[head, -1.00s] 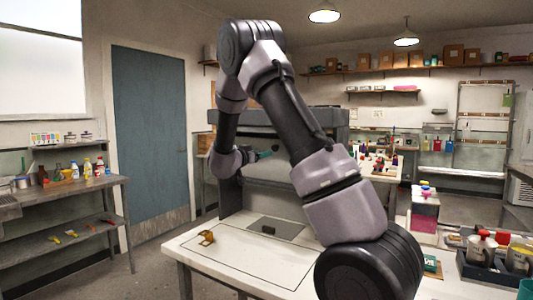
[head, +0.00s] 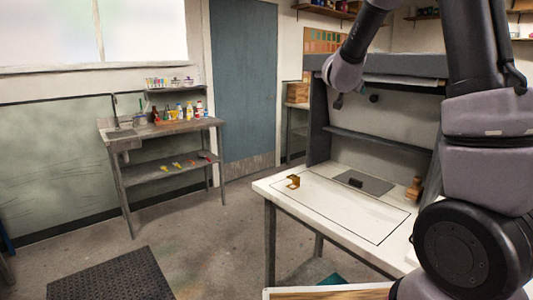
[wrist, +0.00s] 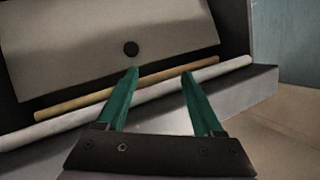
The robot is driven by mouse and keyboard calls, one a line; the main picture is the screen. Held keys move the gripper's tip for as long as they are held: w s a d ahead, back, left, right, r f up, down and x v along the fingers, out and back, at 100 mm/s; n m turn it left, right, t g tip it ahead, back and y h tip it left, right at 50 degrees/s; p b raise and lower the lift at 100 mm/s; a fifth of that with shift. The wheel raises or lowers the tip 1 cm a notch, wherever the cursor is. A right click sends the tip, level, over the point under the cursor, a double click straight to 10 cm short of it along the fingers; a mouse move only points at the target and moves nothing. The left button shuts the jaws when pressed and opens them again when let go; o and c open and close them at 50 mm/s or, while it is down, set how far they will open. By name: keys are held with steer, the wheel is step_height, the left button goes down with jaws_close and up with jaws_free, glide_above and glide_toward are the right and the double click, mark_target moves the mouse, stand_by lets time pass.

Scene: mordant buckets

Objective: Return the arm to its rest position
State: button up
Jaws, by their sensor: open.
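My gripper (wrist: 160,72) shows in the wrist view with its two green fingers apart and nothing between them. In the head view my arm rises at the right, bends above the picture's top edge and comes down in front of the hood (head: 385,125). The fingers cannot be made out clearly in the head view.
A white worktable (head: 330,215) under the hood bears a small brown-gold object (head: 293,181), a dark block on a grey mat (head: 365,183) and a brown bottle-like item (head: 414,188). A shelf bench (head: 165,130) with bottles stands left. Open floor lies between, with a black mat (head: 112,277).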

steer(key=s+a+r+n+g+y, duration=0.1)
steer(key=s+a+r+n+y, duration=0.15)
steer(key=s+a+y, duration=0.4)
steer(key=s+a+r+n+y, duration=0.1)
steer(key=s+r+n+y, duration=0.2)
steer(key=s, duration=0.7)
steer(key=s+f+g, duration=0.2)
steer(key=s, duration=0.9)
steer(key=s+f+g, duration=0.3)
steer(key=s, duration=0.7)
steer(key=shift+s, duration=0.35)
